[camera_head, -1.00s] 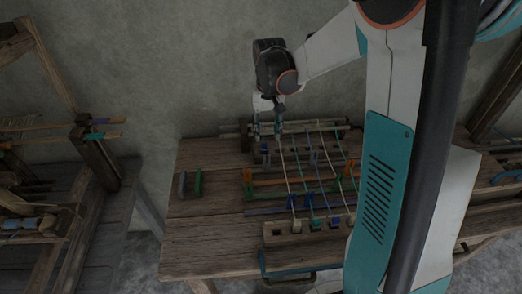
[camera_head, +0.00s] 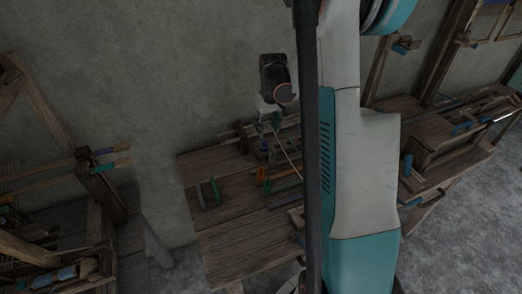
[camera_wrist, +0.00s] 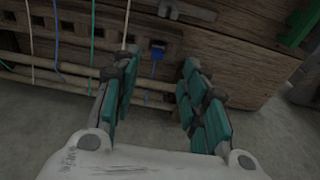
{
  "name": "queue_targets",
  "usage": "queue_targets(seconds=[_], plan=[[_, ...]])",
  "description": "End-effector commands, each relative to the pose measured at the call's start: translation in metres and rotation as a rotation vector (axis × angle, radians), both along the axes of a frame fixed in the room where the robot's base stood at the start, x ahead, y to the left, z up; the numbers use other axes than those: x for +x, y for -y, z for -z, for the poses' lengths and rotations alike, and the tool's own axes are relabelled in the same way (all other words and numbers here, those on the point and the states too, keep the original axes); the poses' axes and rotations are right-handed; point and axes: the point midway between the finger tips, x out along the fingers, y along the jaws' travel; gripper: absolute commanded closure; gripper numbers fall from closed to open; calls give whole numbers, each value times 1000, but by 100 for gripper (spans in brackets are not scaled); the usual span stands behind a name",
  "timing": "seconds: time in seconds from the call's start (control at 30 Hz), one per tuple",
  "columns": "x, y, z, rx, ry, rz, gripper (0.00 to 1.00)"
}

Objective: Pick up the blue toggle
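A small blue toggle (camera_wrist: 157,45) shows in the wrist view, at the edge of a dark slot in the wooden loom frame (camera_wrist: 245,55). A blue strand hangs below it. My gripper (camera_wrist: 158,64) is open, with its teal-padded fingers apart to the left and right of the toggle's line. The toggle lies just beyond the fingertips, and nothing is between the pads. In the head view my gripper (camera_head: 268,120) is over the back of the loom table (camera_head: 225,240); the toggle cannot be made out surely there.
A green handle (camera_head: 215,190) and a grey handle (camera_head: 200,194) stand on the table's left side. Strings and rods run across the loom. My arm hides the table's right part in the head view. Another wooden bench (camera_head: 440,165) stands at right, a wooden frame (camera_head: 100,190) at left.

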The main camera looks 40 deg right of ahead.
Motion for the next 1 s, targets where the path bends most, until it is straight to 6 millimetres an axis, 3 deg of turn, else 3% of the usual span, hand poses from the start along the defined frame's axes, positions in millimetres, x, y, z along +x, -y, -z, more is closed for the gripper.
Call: queue_targets(seconds=[0.03,0.23,0.57,0.83,1.0], plan=[[2,0,14,0,0,0,60],[6,1,47,0,0,0,60],[11,3,66,0,0,0,60],[24,8,102,0,0,0,60],[25,8,109,0,0,0,60]])
